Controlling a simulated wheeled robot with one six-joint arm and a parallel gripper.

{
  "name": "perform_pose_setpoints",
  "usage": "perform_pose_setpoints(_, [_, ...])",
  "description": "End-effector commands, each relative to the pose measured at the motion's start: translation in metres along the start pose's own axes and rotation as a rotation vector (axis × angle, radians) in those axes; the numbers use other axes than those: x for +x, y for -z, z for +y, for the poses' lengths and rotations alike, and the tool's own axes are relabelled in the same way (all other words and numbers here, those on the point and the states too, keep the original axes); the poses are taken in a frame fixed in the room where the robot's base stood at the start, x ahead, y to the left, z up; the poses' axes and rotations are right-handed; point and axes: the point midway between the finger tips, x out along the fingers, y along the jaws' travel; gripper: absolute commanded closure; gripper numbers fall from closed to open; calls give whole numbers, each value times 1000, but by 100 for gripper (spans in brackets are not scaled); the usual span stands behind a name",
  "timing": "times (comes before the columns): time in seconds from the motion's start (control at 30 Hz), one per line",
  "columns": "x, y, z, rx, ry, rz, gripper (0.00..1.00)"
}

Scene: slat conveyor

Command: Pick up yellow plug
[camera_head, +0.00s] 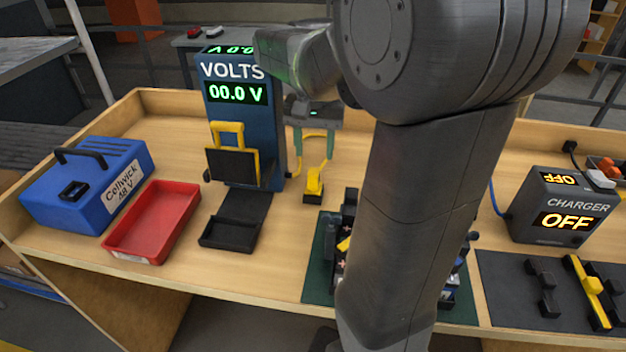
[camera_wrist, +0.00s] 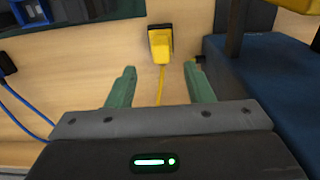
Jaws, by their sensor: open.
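The yellow plug (camera_head: 314,184) stands on the wooden bench just right of the blue volt meter, in a small dark base. A yellow cable rises from it towards the meter. In the wrist view the yellow plug (camera_wrist: 160,45) lies ahead of my fingertips, roughly midway between them, with its cable running back between the fingers. My gripper (camera_head: 313,140) has two green fingers and is above and behind the plug in the head view.
The blue volt meter (camera_head: 268,140) reads 00.0 V and stands close beside my gripper. A red tray (camera_head: 150,222) and a blue battery box (camera_head: 60,205) are at left. The charger (camera_head: 540,205) reads OFF at right. A green mat (camera_head: 318,262) lies in front, partly hidden by my arm.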

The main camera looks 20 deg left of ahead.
Motion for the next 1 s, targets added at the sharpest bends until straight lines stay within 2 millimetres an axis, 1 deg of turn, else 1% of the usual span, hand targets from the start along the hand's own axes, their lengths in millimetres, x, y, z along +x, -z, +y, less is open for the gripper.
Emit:
perform_pose_setpoints(0.03, [11, -1, 0, 0, -2, -4, 53])
perform_pose_setpoints(0.1, [21, 0, 0, 0, -2, -3, 53])
perform_pose_setpoints(0.2, [31, 0, 0, 0, -1, -1, 53])
perform_pose_setpoints(0.37, [41, 0, 0, 0, -1, -2, 53])
perform_pose_setpoints(0.63, [80, -1, -1, 0, -2, -3, 53])
perform_pose_setpoints(0.73, [85, -1, -1, 0, 0, 0, 53])
perform_pose_setpoints(0.93, [86, 0, -1, 0, 0, 0, 53])
perform_pose_setpoints(0.97, [86, 0, -1, 0, 0, 0, 55])
perform_pose_setpoints(1.0, [86, 0, -1, 0, 0, 0, 63])
